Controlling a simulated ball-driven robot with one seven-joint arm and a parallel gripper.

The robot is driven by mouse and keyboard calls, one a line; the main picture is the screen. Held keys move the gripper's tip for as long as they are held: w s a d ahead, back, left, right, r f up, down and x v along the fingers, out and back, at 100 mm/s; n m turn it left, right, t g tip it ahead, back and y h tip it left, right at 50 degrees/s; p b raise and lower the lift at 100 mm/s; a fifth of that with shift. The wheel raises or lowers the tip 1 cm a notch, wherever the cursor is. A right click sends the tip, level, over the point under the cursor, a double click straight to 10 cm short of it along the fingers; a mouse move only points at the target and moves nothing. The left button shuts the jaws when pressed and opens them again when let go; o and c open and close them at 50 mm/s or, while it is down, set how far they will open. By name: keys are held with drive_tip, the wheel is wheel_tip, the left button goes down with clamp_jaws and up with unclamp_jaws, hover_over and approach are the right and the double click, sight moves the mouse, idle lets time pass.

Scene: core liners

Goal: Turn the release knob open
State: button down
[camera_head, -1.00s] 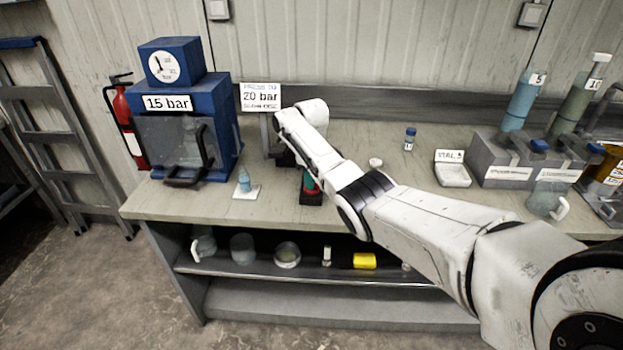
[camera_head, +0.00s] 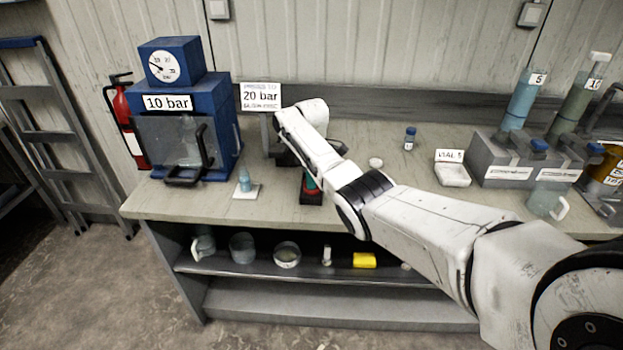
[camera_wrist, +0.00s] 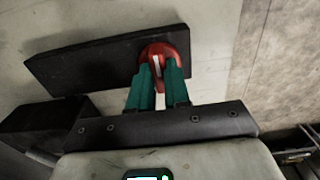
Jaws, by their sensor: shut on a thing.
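The release knob (camera_wrist: 158,54) is a round red knob with a white mark, on a black base plate (camera_wrist: 85,63) on the bench. My gripper (camera_wrist: 160,78) has teal fingers shut on the knob in the wrist view. In the head view the gripper (camera_head: 311,184) points down at the bench, and my arm hides most of the knob. The blue press (camera_head: 215,128) stands at the left with a 10 bar readout (camera_head: 167,103) and a round dial (camera_head: 163,67) on top.
A small blue bottle (camera_head: 245,180) stands on a white pad left of the gripper. A vial (camera_head: 409,139), a white tray (camera_head: 452,174) and a grey rack (camera_head: 505,172) are to the right.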

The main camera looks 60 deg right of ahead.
drive_tip(key=c, duration=1.1)
unclamp_jaws()
